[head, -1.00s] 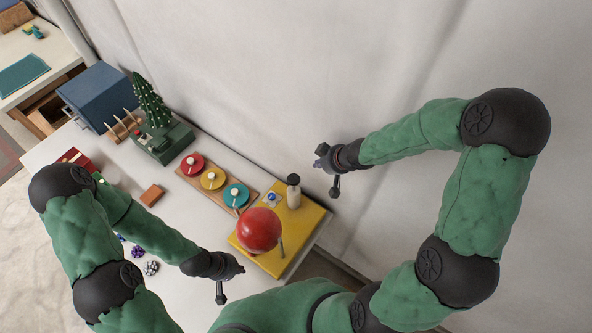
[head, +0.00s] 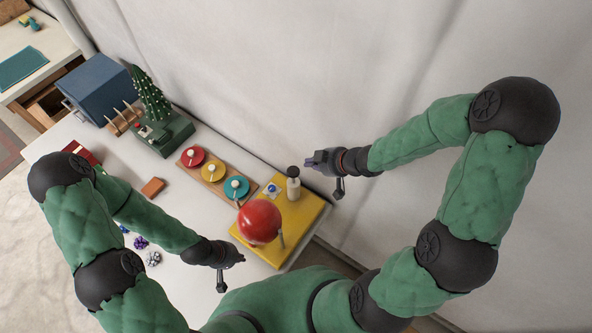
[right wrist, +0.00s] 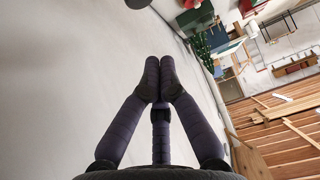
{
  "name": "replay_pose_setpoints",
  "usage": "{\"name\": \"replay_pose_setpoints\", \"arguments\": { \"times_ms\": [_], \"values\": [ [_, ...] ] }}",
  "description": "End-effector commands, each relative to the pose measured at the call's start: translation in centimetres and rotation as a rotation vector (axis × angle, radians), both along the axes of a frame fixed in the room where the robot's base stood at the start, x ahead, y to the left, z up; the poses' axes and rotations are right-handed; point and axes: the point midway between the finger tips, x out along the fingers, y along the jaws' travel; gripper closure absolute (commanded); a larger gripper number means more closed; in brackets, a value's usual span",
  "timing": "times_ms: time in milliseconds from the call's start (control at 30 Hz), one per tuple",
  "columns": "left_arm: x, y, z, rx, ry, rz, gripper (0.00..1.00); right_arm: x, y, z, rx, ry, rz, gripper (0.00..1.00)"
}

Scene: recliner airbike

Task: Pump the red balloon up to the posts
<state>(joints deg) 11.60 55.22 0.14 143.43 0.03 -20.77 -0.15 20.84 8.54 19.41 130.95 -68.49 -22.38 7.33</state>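The red balloon (head: 260,221) is a round ball on the yellow base (head: 270,254), with a slim grey post (head: 282,240) showing beside it. The balloon's underside is hidden. A white bottle-shaped pump with a dark top (head: 293,184) stands upright on the base's far part. My right gripper (head: 320,160) is right of and beyond the pump, apart from it. Its fingers (right wrist: 160,75) come close together at the tips in the right wrist view, with nothing seen between them. My left gripper (head: 236,257) hangs at the base's near-left edge, seemingly apart from the balloon.
A wooden board with red, yellow and teal discs (head: 211,173) lies left of the base. Farther left are a green cactus model (head: 152,100), a blue box (head: 97,88) and a brown block (head: 153,187). A pale curtain (head: 270,80) closes the far side.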

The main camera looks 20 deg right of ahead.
Motion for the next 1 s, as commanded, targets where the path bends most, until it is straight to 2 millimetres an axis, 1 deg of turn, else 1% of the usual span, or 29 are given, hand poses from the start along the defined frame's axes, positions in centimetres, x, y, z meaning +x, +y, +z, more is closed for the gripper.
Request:
{"name": "replay_pose_setpoints", "arguments": {
  "times_ms": [33, 300, 433, 600, 800, 1000],
  "values": [
    [0.0, 0.0, -0.7, 0.0, 0.0, 0.0, 1.0, 0.4, 0.5, -1.0, 0.001, 0.002, 0.004, 1.0],
    [0.0, 0.0, -2.4, 0.0, 0.0, 0.0, 1.0, 3.2, 2.7, -4.6, 0.0, 0.003, 0.004, 1.0],
    [0.0, 0.0, -3.0, 0.0, 0.0, 0.0, 1.0, 4.5, 3.7, -6.2, 0.0, 0.002, 0.003, 1.0],
    [0.0, 0.0, -3.5, 0.0, 0.0, 0.0, 1.0, 4.5, 3.6, -8.5, 0.0, 0.005, 0.0, 1.0],
    [0.0, 0.0, -3.6, 0.0, 0.0, 0.0, 1.0, 4.5, 3.6, -9.7, 0.001, 0.002, -0.001, 1.0],
    [0.0, 0.0, -3.6, 0.0, 0.0, 0.0, 1.0, 4.5, 3.6, -9.9, -0.001, 0.001, 0.0, 1.0]
  ]
}}
